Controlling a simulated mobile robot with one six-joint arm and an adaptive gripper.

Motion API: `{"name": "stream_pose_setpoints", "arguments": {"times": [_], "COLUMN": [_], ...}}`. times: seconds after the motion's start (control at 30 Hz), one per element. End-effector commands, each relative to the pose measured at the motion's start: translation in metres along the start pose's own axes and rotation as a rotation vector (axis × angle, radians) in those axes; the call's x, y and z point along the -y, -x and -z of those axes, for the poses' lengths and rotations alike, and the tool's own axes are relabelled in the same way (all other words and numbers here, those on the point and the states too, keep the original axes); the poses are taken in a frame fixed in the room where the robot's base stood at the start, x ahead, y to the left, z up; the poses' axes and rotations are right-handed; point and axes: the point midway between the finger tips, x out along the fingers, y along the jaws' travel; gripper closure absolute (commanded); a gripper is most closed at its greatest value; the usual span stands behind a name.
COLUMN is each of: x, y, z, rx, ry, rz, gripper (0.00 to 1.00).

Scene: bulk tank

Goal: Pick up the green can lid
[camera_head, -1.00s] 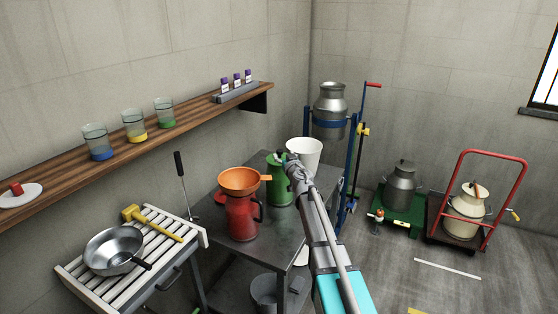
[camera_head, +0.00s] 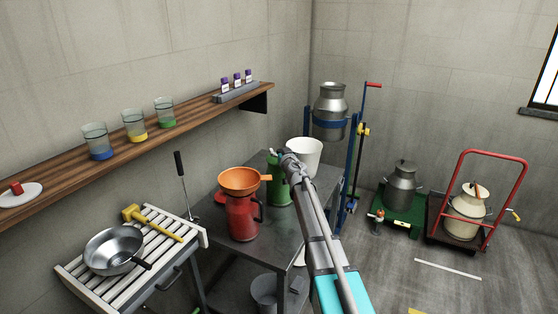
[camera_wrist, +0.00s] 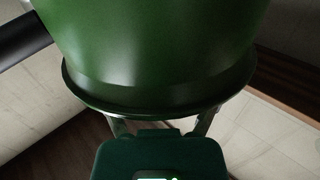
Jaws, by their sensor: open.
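The green can (camera_head: 278,192) stands on the dark table, behind and right of the red can. Its top, where the green lid (camera_head: 271,159) is, is partly covered by my gripper (camera_head: 279,154) and arm. In the wrist view a large green rounded body with a flared rim (camera_wrist: 160,108) fills the top, very close. My gripper's two fingers (camera_wrist: 160,126) are spread apart and reach behind this rim, so their tips are hidden. I cannot tell whether they touch the lid. Nothing is seen held between them.
A red can (camera_head: 241,217) with an orange funnel (camera_head: 240,180) stands close on the left. A white bucket (camera_head: 304,155) is just right of the gripper. The wooden shelf (camera_head: 190,122) runs along the wall at left. The table's (camera_head: 272,244) front part is bare.

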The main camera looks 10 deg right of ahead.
Motion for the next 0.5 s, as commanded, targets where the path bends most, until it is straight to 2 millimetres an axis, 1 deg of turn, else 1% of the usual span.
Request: {"name": "stream_pose_setpoints", "arguments": {"times": [0.4, 0.43, 0.5], "x": [-0.0001, -0.0001, -0.0001], "y": [0.0005, 0.0005, 0.0005], "z": [0.0, 0.0, 0.0], "rx": [0.0, 0.0, 0.0], "ry": [0.0, 0.0, 0.0], "rz": [0.0, 0.0, 0.0], "gripper": [0.21, 0.23, 0.36]}}
